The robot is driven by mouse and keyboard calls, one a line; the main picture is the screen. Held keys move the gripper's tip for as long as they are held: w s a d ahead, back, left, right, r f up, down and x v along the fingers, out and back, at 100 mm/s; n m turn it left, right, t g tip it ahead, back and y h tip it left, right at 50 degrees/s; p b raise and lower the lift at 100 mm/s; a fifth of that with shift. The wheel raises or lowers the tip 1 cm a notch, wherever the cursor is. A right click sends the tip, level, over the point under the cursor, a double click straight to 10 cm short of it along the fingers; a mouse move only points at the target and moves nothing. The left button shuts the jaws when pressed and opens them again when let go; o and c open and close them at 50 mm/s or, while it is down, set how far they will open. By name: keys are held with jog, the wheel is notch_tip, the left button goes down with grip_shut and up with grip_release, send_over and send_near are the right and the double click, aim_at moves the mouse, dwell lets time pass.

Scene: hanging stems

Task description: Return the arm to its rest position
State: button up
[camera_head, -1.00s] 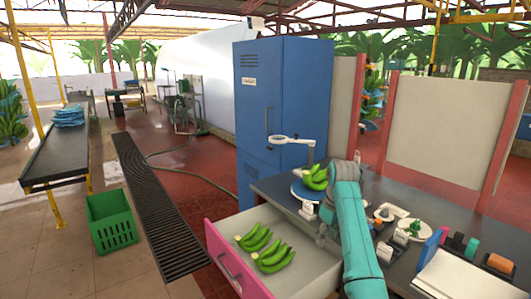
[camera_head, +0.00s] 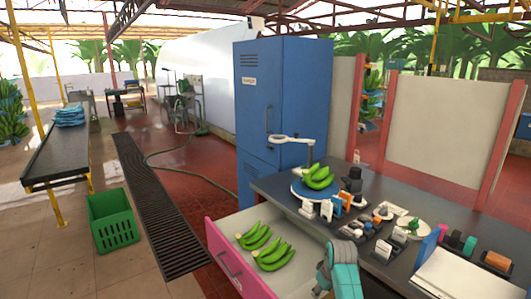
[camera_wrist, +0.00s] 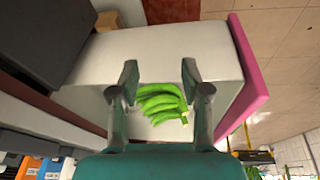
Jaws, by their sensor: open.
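My gripper (camera_wrist: 160,80) is open and empty in the wrist view, its two fingers apart. It points at a green banana bunch (camera_wrist: 160,102) lying in the white drawer (camera_wrist: 212,68). The fingers look above the bunch; the gap cannot be judged. In the head view my arm (camera_head: 342,264) is folded low at the bottom, by the right side of the open drawer (camera_head: 232,222). The fingertips are hard to make out there.
Two banana bunches (camera_head: 257,236) (camera_head: 273,256) lie in the pink-fronted drawer. Another bunch (camera_head: 318,178) sits on a blue round plate (camera_head: 304,192) on the dark counter (camera_head: 275,186). Small items crowd the counter. A blue cabinet (camera_head: 283,100) stands behind. A green crate (camera_head: 113,220) is on the floor.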

jog(key=s+f+m+t, duration=0.2)
jog(key=s+f+t, duration=0.2)
jog(key=s+f, duration=1.6)
jog(key=s+r+m+t, duration=0.1)
jog(key=s+t, duration=0.1)
jog(key=s, duration=1)
jog(key=s+r+m+t, duration=0.1)
jog(key=s+r+t, duration=0.1)
jog(key=s+r, duration=0.8)
jog(key=s+r+m+t, duration=0.15)
jog(key=s+r, duration=0.55)
jog(key=s, duration=0.8)
jog(key=s+r+t, duration=0.2)
jog(key=s+r, duration=0.2)
jog(key=r, duration=0.5)
jog(key=shift+s+r+h, duration=0.25)
jog(key=shift+s+h, duration=0.1)
jog(key=shift+h, duration=0.05)
jog(key=shift+a, duration=0.1)
